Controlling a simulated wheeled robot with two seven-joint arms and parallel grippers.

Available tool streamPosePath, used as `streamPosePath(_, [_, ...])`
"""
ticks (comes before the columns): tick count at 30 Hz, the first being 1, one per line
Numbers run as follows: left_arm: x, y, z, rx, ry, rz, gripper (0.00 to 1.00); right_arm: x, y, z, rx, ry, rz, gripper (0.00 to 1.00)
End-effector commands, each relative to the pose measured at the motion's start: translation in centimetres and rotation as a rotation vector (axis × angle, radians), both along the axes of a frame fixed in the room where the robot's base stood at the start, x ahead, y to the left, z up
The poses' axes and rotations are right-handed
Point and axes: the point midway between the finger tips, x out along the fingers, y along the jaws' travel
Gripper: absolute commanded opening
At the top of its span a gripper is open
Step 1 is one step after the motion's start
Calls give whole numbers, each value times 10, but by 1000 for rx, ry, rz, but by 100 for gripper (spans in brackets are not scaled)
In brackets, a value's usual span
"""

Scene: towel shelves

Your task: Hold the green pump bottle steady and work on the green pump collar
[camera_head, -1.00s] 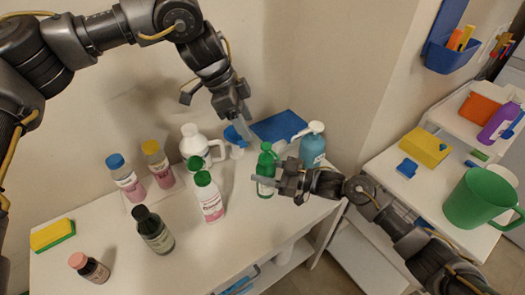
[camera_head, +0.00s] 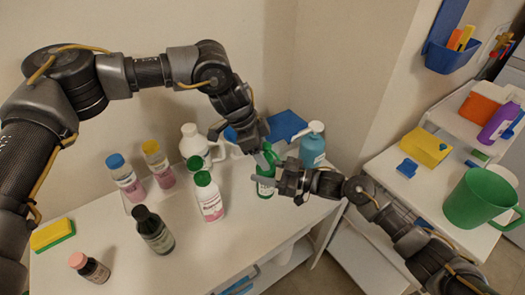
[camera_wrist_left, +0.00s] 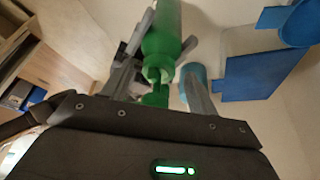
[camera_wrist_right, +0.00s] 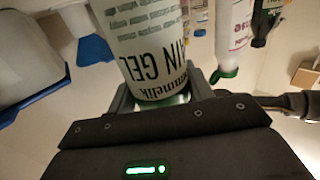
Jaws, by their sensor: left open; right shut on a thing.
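The green pump bottle (camera_head: 266,188) stands upright at the right end of the white shelf top. My right gripper (camera_head: 278,184) is shut on its body from the right; in the right wrist view the bottle's pale label (camera_wrist_right: 155,50) fills the space between the fingers. My left gripper (camera_head: 264,151) is open above the bottle, pointing down at its top. In the left wrist view the green bottle (camera_wrist_left: 161,35) and its green collar (camera_wrist_left: 157,72) lie between the spread fingers. In the head view my left gripper partly hides the pump top.
A blue pump bottle (camera_head: 312,150) stands close on the right. A blue box (camera_head: 286,125) lies behind. The front of the shelf top is partly clear.

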Motion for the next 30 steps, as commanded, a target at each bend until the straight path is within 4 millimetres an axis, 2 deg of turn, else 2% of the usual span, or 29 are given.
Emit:
streamPosePath(2, [0,0,0,0,0,0,56,0,0,-1,-1,0,-1,19])
streamPosePath(12, [0,0,0,0,-1,0,14,0,0,0,-1,0,0,19])
streamPosePath(23, [2,0,0,1,-1,-69,14,-1,0,0,0,0,2,19])
streamPosePath(30, [4,0,0,2,-1,-241,14,-1,0,0,0,-1,3,19])
